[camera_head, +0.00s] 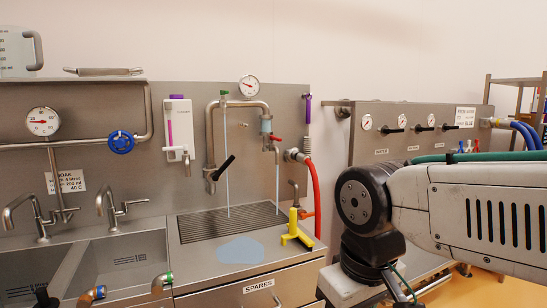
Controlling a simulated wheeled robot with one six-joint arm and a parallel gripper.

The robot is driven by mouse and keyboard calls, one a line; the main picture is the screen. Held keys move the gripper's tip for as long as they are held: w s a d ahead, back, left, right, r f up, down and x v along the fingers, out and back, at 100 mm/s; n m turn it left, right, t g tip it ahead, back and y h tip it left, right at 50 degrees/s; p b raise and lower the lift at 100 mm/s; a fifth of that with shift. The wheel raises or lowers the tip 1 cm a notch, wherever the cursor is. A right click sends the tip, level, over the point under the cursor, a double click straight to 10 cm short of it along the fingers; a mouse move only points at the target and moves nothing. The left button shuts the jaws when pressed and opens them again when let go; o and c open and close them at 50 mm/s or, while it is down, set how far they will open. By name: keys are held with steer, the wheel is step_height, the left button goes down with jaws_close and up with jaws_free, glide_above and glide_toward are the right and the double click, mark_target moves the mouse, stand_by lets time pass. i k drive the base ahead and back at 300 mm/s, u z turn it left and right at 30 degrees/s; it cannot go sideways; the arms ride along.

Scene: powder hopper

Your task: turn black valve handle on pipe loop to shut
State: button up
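The black valve handle (223,168) sits low on the left leg of the steel pipe loop (210,130), on the back panel of the middle sink unit. The handle slants from lower left up to upper right, oblique to the vertical pipe. Thin pale streams, apparently water, run down below the loop, one at its left (228,190) and one at its right (277,185). My arm fills the lower right, well apart from the handle. My gripper does not show, so its state is not seen.
A pale puddle (240,250) lies on the worktop beside the drain grate (205,226). A yellow squeegee (295,228) stands at right. A red-handled valve (277,139), red hose (315,195) and blue wheel (121,142) are nearby. Taps and sinks are at left.

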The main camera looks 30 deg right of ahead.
mark_target(214, 176)
steer(key=z, duration=0.3)
steer(key=i, duration=1.05)
steer(key=u, duration=0.25)
